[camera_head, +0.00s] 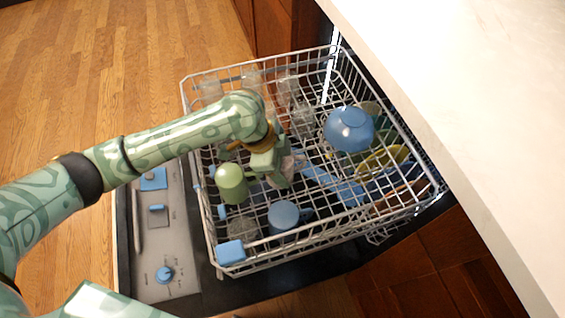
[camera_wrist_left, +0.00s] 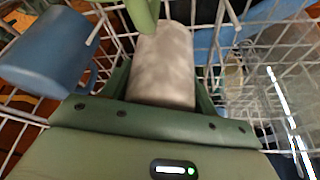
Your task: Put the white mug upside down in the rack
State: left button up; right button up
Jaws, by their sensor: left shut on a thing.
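The white mug (camera_wrist_left: 162,68) is between the fingers of my left gripper in the left wrist view, a pale, mottled cylinder. In the head view my left gripper (camera_head: 277,180) is low over the upper rack (camera_head: 222,262), just right of the green mug, and is shut on the white mug. The gripper hides most of the mug there. I cannot tell whether the mug touches the rack wires or which way its mouth faces. My right gripper is not in view.
A green mug (camera_head: 232,184) and a blue mug (camera_head: 283,217) stand close by in the rack. A blue bowl (camera_head: 350,130), a yellow dish (camera_head: 382,159) and a blue utensil (camera_head: 335,186) lie to the right. Clear glasses (camera_head: 250,82) stand along the back. The countertop (camera_head: 480,110) borders the right side.

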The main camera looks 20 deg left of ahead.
pick_arm(q)
jog(key=shift+f, duration=0.55)
jog(key=o, duration=1)
jog(key=shift+o, duration=0.2)
jog(key=p+v, duration=0.2)
jog(key=v, duration=0.2)
jog(key=shift+d, duration=0.15)
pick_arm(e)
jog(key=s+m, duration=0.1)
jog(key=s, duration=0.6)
pick_arm(q)
jog(key=p+v, duration=0.7)
jog(key=v, duration=0.5)
jog(key=shift+r+p, duration=0.2)
jog(key=shift+p, duration=0.1)
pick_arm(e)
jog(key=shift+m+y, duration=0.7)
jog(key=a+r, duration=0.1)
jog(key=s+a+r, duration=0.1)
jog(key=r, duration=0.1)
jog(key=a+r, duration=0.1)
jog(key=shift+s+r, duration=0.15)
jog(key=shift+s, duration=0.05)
pick_arm(q)
jog(key=shift+s+f, duration=0.1)
